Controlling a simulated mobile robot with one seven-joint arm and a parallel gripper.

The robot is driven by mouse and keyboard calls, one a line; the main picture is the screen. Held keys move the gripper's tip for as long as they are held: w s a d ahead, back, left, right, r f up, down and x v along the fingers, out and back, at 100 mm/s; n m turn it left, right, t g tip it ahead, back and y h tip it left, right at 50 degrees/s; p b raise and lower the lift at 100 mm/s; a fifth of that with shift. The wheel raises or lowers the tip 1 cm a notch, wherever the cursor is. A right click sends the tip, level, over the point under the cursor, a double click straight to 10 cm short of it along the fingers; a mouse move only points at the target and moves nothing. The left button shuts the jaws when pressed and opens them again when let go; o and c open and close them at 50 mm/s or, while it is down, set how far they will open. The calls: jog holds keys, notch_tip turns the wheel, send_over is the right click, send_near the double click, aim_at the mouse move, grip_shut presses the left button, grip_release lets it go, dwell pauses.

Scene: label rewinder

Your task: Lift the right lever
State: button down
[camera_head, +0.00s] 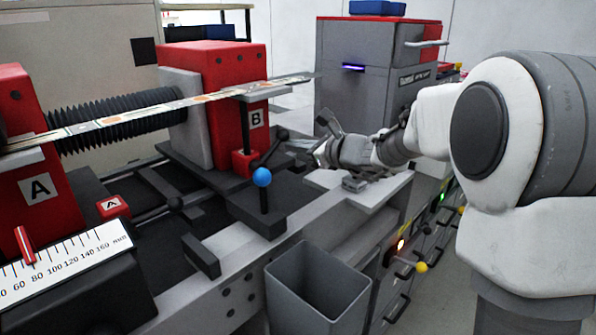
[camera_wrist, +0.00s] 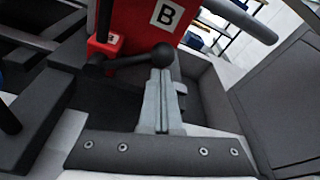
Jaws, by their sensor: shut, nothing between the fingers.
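The right lever, a black rod with a black ball knob (camera_head: 281,133), is by the red block marked B (camera_head: 254,100). In the wrist view the ball (camera_wrist: 162,54) is at the rod's right end, and the rod runs left to a small red base (camera_wrist: 104,44). My gripper (camera_head: 290,145) reaches in from the right, close to the ball. In the wrist view its grey fingers (camera_wrist: 160,74) are shut together, with nothing between them, and their tips are at the ball's near side. I cannot tell whether they touch it.
A blue ball (camera_head: 262,177) on a black post stands in front of the lever. A printed label strip (camera_head: 150,108) crosses above the machine. A grey bin (camera_head: 318,290) stands in front, and a grey cabinet (camera_head: 365,85) stands behind.

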jog(key=n+b, duration=0.1)
jog(key=b, duration=0.1)
jog(key=s+a+r+n+b, duration=0.1)
jog(key=b, duration=0.1)
jog(key=shift+r+t, duration=0.1)
jog(key=shift+t, duration=0.3)
jog(key=r+n+b, duration=0.1)
jog(key=s+a+n+h+b, duration=0.1)
jog(key=b, duration=0.1)
jog(key=shift+r+n+t+b, duration=0.3)
jog(key=shift+r+t, duration=0.1)
jog(key=shift+s+a+r+b, duration=0.25)
jog(key=shift+s+r+b, duration=0.1)
jog(key=shift+b, duration=0.1)
